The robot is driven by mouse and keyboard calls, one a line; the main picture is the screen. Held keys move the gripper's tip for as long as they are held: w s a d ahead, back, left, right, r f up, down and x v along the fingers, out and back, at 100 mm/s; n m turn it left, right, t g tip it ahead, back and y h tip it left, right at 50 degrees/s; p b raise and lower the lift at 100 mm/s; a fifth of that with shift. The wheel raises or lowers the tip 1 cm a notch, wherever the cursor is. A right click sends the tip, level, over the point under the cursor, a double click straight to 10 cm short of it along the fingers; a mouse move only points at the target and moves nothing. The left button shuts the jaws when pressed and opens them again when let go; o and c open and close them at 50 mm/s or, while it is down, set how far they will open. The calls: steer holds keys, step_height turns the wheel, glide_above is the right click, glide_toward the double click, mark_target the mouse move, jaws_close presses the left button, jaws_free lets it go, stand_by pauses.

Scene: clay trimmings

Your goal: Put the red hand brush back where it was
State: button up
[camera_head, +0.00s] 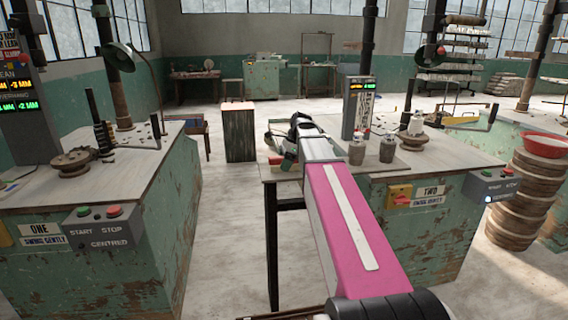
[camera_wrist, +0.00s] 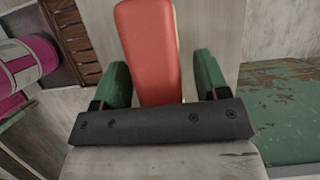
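The red hand brush (camera_wrist: 150,45) shows in the wrist view as a long red shape with a pale edge on its right. It lies between the two green fingers of my gripper (camera_wrist: 163,82). A narrow gap shows between the brush and the fingers, clearest on the right, so the gripper looks open around it. A black bar crosses in front and hides the brush's lower end. In the head view my gripper (camera_head: 289,152) is at the near left corner of bench two (camera_head: 440,157).
Bench one (camera_head: 90,180) is at the left, with open floor between. A dark box with a reddish top (camera_head: 238,135) stands behind. A red bowl (camera_head: 543,146) tops a stack at right.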

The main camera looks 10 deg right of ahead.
steer(key=v, duration=1.2)
steer(key=shift+r, duration=0.2)
